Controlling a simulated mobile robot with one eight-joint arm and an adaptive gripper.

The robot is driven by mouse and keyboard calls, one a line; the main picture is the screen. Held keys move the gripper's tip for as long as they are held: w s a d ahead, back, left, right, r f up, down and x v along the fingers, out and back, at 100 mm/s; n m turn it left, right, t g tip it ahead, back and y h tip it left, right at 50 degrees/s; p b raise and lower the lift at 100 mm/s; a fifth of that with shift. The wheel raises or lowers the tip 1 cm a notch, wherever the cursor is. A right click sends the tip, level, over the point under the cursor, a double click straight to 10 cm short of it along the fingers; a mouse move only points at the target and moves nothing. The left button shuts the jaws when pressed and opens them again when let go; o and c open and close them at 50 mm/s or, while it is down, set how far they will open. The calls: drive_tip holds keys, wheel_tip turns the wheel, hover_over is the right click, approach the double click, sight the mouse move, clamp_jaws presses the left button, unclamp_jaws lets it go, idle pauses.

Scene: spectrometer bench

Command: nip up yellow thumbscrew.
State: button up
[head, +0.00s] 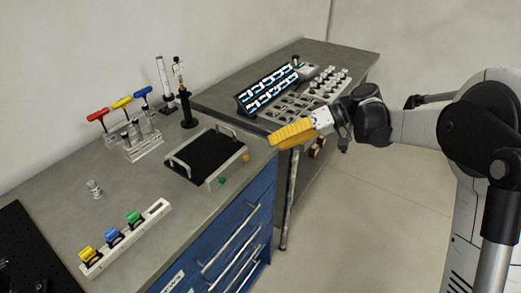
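A small yellow-orange knob (245,158), which looks like the yellow thumbscrew, shows at the right front corner of the black-floored tray (181,163) on the grey bench. A similar green knob (221,180) shows at the tray's near corner. A larger yellow piece (86,254) sits in the white rack at lower left; its exact kind is too small to tell. My gripper (280,137), with a yellow ridged end, reaches in from the right, beyond the tray's right side in the picture and apart from the knob. Its fingertips cannot be told apart.
The white rack (152,222) also holds blue and green pieces. Red, yellow and blue T-handles stand in a clear stand (140,147) at the back. A glass piece (94,188) stands left. A second bench (313,50) carries a lit panel and vials. Bench surface between tray and rack is clear.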

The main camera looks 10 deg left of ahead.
drive_tip(key=shift+v, duration=1.35)
